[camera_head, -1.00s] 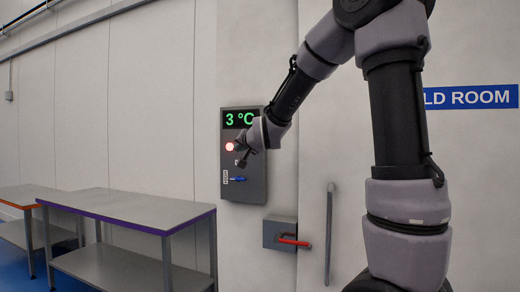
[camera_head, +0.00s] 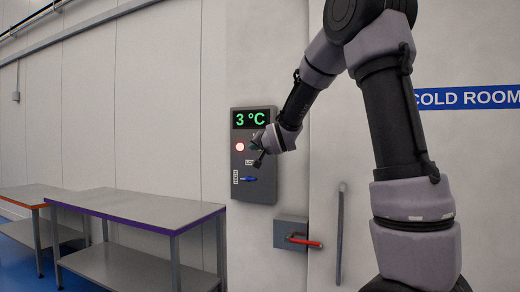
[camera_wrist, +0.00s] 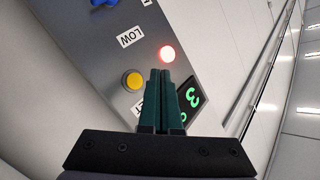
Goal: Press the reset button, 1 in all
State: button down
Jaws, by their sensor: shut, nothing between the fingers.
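The grey control panel (camera_head: 262,188) hangs on the wall, with a green "3 °C" display (camera_head: 251,119) and a lit red lamp (camera_head: 240,146). In the wrist view a round yellow button (camera_wrist: 133,80) sits on the panel, beside a partly hidden label ending in "ET" (camera_wrist: 138,108). My gripper (camera_wrist: 160,72) is shut and empty, its green fingers pointing at the panel. In the picture its tips lie right of the yellow button and below the lit lamp (camera_wrist: 167,54). I cannot tell whether they touch the panel. In the head view my wrist hides the yellow button.
A blue lever (camera_head: 249,179) sits low on the panel, near a "HIGH" label. A grey box with a red handle (camera_head: 303,241) and a vertical bar (camera_head: 340,235) are on the wall to the lower right. Grey tables (camera_head: 140,208) stand at left.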

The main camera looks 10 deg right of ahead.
jog(key=shift+w+d, duration=0.65)
jog(key=shift+w, duration=0.2)
jog(key=shift+w+d, duration=0.6)
jog(key=shift+w, duration=0.2)
jog(key=shift+d, duration=0.1)
dwell(0.7)
jog(key=shift+w+d, duration=0.15)
jog(key=shift+w, duration=0.2)
jog(key=shift+w+d, duration=0.3)
jog(key=shift+w, duration=0.05)
dwell(0.8)
jog(key=shift+s+a, duration=0.5)
jog(key=shift+s, duration=0.2)
jog(key=shift+s+a, duration=0.75)
jog(key=shift+s, duration=0.3)
jog(key=shift+s+a, duration=0.75)
jog(key=shift+s, duration=0.25)
